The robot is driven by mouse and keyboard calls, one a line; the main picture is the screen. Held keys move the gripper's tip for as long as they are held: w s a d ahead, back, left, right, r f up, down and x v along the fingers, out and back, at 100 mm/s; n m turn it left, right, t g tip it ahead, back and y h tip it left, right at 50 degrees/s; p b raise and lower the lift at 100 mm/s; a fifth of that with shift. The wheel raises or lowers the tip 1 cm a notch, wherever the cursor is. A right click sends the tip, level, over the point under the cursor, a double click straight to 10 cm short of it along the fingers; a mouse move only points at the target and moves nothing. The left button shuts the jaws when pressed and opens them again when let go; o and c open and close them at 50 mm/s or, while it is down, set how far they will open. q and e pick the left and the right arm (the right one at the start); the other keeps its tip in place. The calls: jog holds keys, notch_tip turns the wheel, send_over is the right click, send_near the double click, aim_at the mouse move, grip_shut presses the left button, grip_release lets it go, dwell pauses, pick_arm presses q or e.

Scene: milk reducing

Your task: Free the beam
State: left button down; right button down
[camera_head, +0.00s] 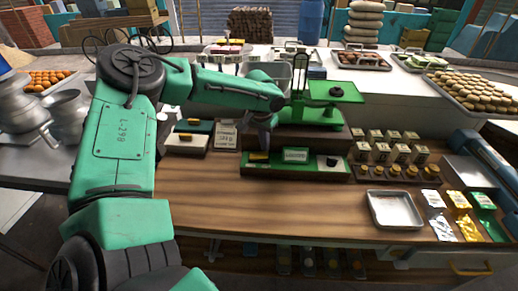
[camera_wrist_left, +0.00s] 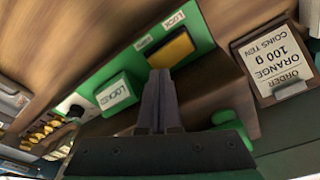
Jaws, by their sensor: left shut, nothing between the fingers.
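A green balance (camera_head: 312,114) with an upright post and a flat green pan (camera_head: 335,91) stands at the back middle of the wooden counter. In front of it is a green lock panel (camera_head: 250,169) with a yellow slider (camera_head: 259,156) on the left, a "LOCKED" sign block (camera_head: 295,154) in the middle and a dark knob at the right.
Several labelled blocks (camera_head: 392,152) and brass weights (camera_head: 395,171) are to the right. A metal tray (camera_head: 395,209) and coloured packets (camera_head: 459,215) lie front right. The counter's front middle is clear.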

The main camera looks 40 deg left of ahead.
aim_at(264, 155)
pick_arm(q)
jog(key=shift+f+b, duration=0.95)
jog(key=shift+f, duration=0.25)
dwell(0.7)
jog(key=shift+r, duration=0.1)
notch_tip(264, 155, up, 7)
jog(key=p, duration=0.5)
jog(key=shift+p, duration=0.4)
